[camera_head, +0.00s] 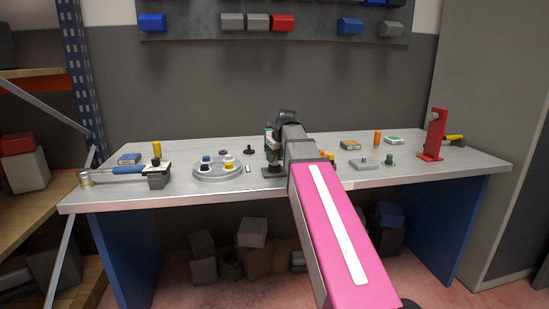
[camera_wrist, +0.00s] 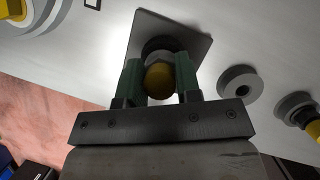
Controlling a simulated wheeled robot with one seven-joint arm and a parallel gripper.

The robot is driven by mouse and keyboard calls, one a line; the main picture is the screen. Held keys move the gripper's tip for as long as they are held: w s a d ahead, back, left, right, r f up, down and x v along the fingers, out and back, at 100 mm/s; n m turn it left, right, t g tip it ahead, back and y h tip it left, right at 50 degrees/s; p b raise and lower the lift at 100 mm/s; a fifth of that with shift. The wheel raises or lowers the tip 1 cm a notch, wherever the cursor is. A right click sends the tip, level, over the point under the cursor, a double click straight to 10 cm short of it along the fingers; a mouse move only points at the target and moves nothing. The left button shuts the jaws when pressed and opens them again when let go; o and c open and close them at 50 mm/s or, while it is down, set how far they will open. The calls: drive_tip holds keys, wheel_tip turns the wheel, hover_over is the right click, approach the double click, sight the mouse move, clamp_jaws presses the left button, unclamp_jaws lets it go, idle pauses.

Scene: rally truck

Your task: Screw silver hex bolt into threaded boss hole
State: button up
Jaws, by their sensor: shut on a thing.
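In the wrist view my gripper (camera_wrist: 159,72) is shut, with its two green fingers on either side of the silver hex bolt (camera_wrist: 158,58). The bolt shows a grey faceted part with a dull yellow rounded end toward the camera. Beyond it is a dark round boss (camera_wrist: 153,43) on a flat grey base plate (camera_wrist: 195,42). The bolt covers the boss hole, so I cannot tell how deep it sits. In the head view my gripper (camera_head: 271,148) is low over the dark base plate (camera_head: 270,173), partly hidden by my arm.
A round grey tray (camera_head: 217,175) with several small coloured parts stands to the left. A blue-handled tool (camera_head: 128,170) lies further left. A grey ring (camera_wrist: 240,84) is close on the right in the wrist view. A red stand (camera_head: 434,137) is at the bench's right.

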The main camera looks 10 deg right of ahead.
drive_tip(key=shift+m+h, duration=0.3)
drive_tip(key=shift+m, duration=0.6)
drive_tip(key=shift+m+h, duration=0.3)
drive_tip(key=shift+m, duration=0.5)
drive_tip(key=o, duration=0.6)
drive_tip(key=shift+c, duration=0.2)
drive_tip(key=shift+n, duration=0.9)
